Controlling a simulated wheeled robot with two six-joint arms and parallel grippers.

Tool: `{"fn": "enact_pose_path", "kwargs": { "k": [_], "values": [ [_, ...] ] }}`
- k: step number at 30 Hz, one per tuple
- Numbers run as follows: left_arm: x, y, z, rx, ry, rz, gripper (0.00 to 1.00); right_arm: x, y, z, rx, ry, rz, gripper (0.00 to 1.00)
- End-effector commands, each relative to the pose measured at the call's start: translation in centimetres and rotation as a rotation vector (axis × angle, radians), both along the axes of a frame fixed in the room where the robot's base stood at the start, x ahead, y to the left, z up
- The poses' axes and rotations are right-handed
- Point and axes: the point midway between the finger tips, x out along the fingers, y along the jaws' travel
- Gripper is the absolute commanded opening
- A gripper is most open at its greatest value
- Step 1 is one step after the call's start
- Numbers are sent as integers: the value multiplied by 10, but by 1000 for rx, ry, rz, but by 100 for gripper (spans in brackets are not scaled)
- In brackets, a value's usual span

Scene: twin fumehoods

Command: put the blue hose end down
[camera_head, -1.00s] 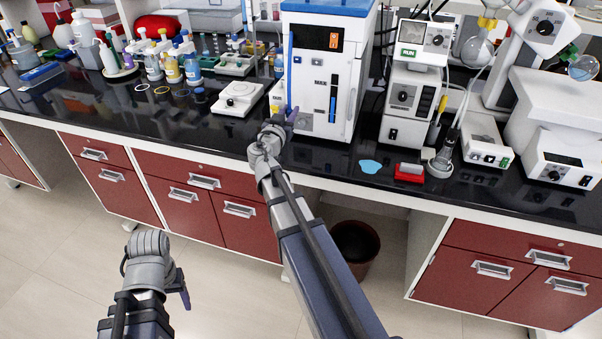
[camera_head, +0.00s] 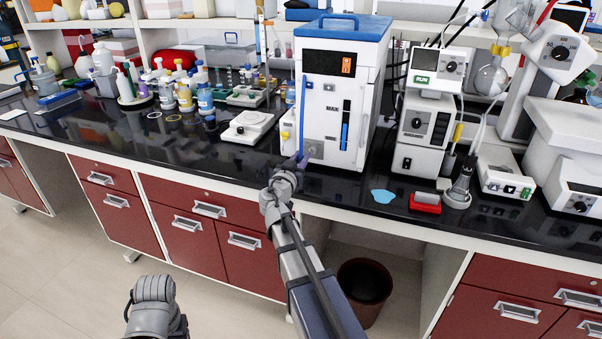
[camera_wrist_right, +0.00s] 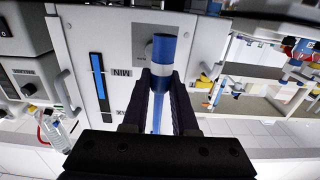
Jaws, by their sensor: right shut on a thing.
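My right gripper (camera_head: 301,161) is at the lower left front of the white cabinet with a blue top (camera_head: 337,120). In the right wrist view its two dark fingers (camera_wrist_right: 170,95) are shut on the blue hose end (camera_wrist_right: 163,50). The hose end is a blue cylinder with a white band, and a thin blue length runs back between the fingers. The cabinet's white front is close behind it. In the head view the hose end is too small to make out. My left arm shows at the bottom left; its fingers are nearly all cut off.
The black bench top (camera_head: 235,158) has a bare front strip left of the cabinet. A white balance (camera_head: 250,127) and several bottles stand farther left. A blue patch (camera_head: 382,196) and a red block (camera_head: 425,203) lie to the right. A dark bin (camera_head: 364,287) stands below.

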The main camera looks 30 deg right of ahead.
Motion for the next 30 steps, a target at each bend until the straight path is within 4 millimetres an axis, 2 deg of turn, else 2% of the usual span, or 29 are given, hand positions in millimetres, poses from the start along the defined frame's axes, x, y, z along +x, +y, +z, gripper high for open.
{"fn": "enact_pose_path", "kwargs": {
  "k": [10, 24, 25, 30],
  "values": [
    [0, 0, -37, 0, 0, 0, 63, 0, 0, -37, 0, 0, 0, 0],
    [0, 0, -42, 0, 0, 0, 63, 0, 0, -42, 0, 0, 0, 0],
    [0, 0, -40, 0, 0, 0, 63, 0, 0, -40, 0, 0, 0, 30],
    [0, 0, -40, 0, 0, 0, 63, 0, 0, -39, 0, 0, 0, 49]
  ]
}}
